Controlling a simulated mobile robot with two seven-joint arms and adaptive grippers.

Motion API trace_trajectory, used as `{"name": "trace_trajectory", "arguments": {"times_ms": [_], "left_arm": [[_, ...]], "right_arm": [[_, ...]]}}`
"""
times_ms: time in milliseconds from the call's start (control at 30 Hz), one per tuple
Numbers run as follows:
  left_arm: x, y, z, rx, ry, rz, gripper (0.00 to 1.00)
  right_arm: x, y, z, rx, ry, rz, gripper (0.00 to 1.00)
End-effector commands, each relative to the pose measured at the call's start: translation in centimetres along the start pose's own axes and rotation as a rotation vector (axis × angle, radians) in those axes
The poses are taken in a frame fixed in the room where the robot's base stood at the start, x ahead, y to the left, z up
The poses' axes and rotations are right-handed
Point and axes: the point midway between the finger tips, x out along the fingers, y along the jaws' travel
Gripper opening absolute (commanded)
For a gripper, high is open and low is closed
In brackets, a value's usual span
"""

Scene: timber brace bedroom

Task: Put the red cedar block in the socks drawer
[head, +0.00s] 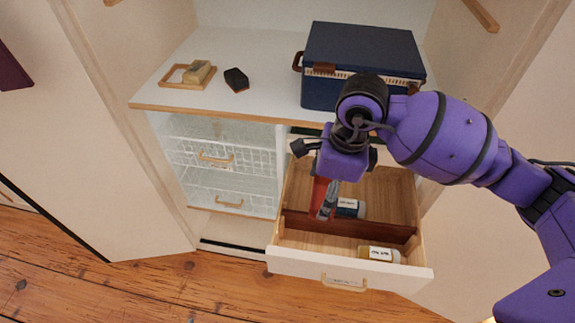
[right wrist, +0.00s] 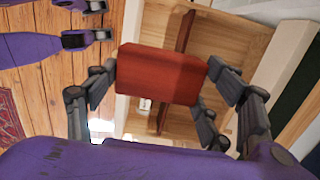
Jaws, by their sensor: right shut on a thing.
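The red cedar block (right wrist: 165,74) is held between the fingers of my right gripper (right wrist: 160,92), which is shut on it. In the head view the red block (head: 318,196) shows as a narrow strip beside a finger of the right gripper (head: 327,200), above the open wooden drawer (head: 400,190). The block looks raised above the drawer floor, though its exact height is hard to tell. The drawer has a pale front and a dark crosswise divider (head: 390,230). Any label on it is unreadable.
On the shelf above stand a blue box (head: 350,50), a dark block (head: 236,79) and a wooden tray (head: 172,76). Wire baskets (head: 220,160) are to the left.

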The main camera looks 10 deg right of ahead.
Motion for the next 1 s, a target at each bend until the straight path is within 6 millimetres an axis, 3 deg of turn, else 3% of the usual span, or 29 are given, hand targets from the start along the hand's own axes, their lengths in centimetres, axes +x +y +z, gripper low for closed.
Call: {"name": "trace_trajectory", "arguments": {"times_ms": [33, 233, 500, 1000], "left_arm": [[0.1, 0.0, 1.5, 0.0, -0.023, -0.001, 0.28], [0.7, -0.4, 4.1, 0.002, -0.056, -0.011, 0.28], [2.2, -0.9, 2.8, -0.006, -0.008, -0.026, 0.28], [2.3, -0.8, 3.4, 0.001, -0.021, -0.024, 0.28]], "right_arm": [[1.6, 0.3, -0.3, 0.002, 0.004, 0.016, 0.46], [5.4, 0.5, -0.8, 0.003, 0.005, 0.021, 0.46], [8.9, 0.4, -1.2, 0.004, 0.003, 0.016, 0.46], [9.4, 0.2, -1.2, 0.003, 0.001, 0.007, 0.46]]}}
